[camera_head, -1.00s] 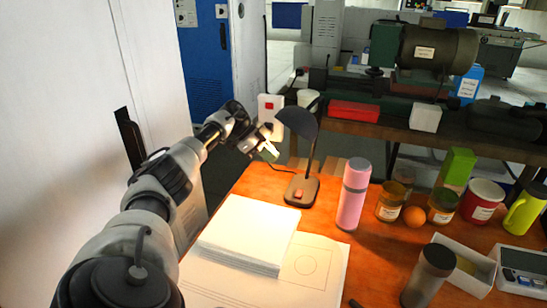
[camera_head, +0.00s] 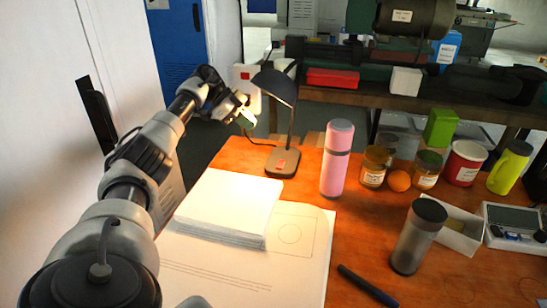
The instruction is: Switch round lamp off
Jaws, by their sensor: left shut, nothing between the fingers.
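The desk lamp with a dark round shade (camera_head: 274,86) stands at the back left of the orange table. Its light falls on the table and paper below, so it looks lit. Its dark base (camera_head: 283,170) bears a small red switch (camera_head: 281,164). My left gripper (camera_head: 248,120) is at the left side of the shade, above the table's back left edge, shut and empty. It is higher than the base and apart from the switch. I cannot tell whether it touches the shade. My right gripper is not in view.
A stack of white paper (camera_head: 225,205) lies in front of the lamp on a printed sheet (camera_head: 310,255). A pink bottle (camera_head: 337,160) stands just right of the base. A bench stands behind.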

